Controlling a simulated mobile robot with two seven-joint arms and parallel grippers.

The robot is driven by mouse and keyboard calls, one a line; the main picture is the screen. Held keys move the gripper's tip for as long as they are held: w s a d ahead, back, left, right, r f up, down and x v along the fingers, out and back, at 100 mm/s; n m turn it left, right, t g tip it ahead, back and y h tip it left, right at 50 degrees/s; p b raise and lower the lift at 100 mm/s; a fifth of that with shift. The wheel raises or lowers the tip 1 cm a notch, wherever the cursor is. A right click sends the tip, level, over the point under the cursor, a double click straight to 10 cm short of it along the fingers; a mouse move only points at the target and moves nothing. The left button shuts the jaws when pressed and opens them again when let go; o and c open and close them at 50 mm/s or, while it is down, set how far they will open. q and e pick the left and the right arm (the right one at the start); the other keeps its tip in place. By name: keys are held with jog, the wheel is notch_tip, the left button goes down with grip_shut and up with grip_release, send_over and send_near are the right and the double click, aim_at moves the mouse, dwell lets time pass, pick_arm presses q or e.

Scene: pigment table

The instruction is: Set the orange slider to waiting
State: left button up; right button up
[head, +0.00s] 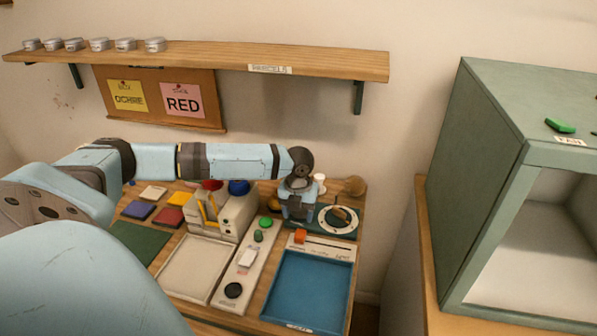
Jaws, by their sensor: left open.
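The orange slider (300,236) sits at the left end of a dark slot in a white strip (328,248). The strip runs along the back edge of the blue tray (308,290). Small marks on the strip are too small to read, so I cannot tell which mark says waiting. My left gripper (296,218) points down just behind and above the slider. It is open, and I see nothing held in it. I cannot tell whether it touches the slider. My right gripper is not in view.
A white panel (228,296) with a black knob, a white switch and green buttons lies left of the blue tray. A round dial (338,221) stands behind the strip on the right. A green cabinet (487,180) stands at the right. A wooden shelf (205,55) hangs above.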

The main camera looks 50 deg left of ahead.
pick_arm(q)
notch_tip(320, 180, up, 6)
jog(key=shift+f, duration=0.15)
dwell(0.6)
